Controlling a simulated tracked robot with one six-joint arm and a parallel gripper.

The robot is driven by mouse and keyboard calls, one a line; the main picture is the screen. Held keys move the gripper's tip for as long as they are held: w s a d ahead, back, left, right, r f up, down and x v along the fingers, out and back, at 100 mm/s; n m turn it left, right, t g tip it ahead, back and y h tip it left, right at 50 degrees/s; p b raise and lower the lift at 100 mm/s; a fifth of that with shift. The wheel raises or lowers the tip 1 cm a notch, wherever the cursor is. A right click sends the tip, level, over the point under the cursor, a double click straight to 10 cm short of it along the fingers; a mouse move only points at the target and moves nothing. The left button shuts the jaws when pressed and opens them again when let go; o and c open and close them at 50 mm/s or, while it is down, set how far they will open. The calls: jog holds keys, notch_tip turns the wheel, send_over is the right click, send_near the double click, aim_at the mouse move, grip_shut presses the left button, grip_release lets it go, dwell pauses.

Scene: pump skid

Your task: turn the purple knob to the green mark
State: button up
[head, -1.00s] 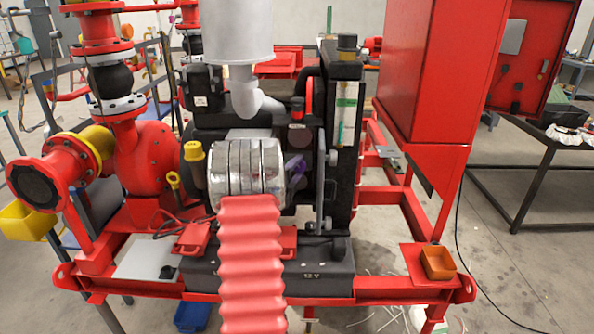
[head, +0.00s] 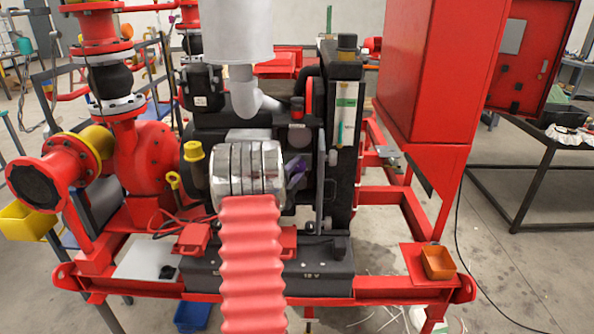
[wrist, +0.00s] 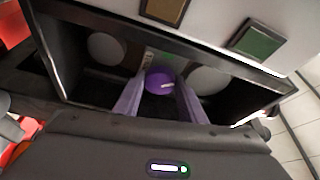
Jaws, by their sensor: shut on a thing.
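In the wrist view the purple knob (wrist: 159,82) sits in a dark recess, with a short white line on its face lying nearly level. The two purplish fingers of my gripper (wrist: 160,98) stand on either side of it and are shut on it. I cannot tell which is the green mark. In the head view my gripper (head: 295,176) shows just right of my metal wrist; the knob cannot be told apart there.
Pale round discs flank the knob, one to the left (wrist: 106,48) and one to the right (wrist: 209,79). The recess has a dark frame close around my fingers. In the head view a red cabinet (head: 430,80) stands to the right and red pump pipes (head: 140,165) to the left.

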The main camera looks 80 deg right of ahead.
jog(key=n, duration=0.2)
jog(key=n+h, duration=0.1)
jog(key=n, duration=0.1)
jog(key=f+n+t+h, duration=0.1)
jog(key=n, duration=0.1)
jog(key=shift+s+n, duration=0.15)
jog(key=shift+n, duration=0.15)
jog(key=n+t, duration=0.1)
jog(key=n, duration=0.1)
jog(key=n+t+h, duration=0.1)
jog(key=n, duration=0.2)
jog(key=shift+t, duration=0.4)
jog(key=shift+n, duration=0.4)
jog(key=o, duration=1.1)
jog(key=shift+r, duration=0.1)
jog(key=shift+c, duration=0.2)
jog(key=shift+r+m, duration=0.1)
jog(key=shift+m, duration=0.3)
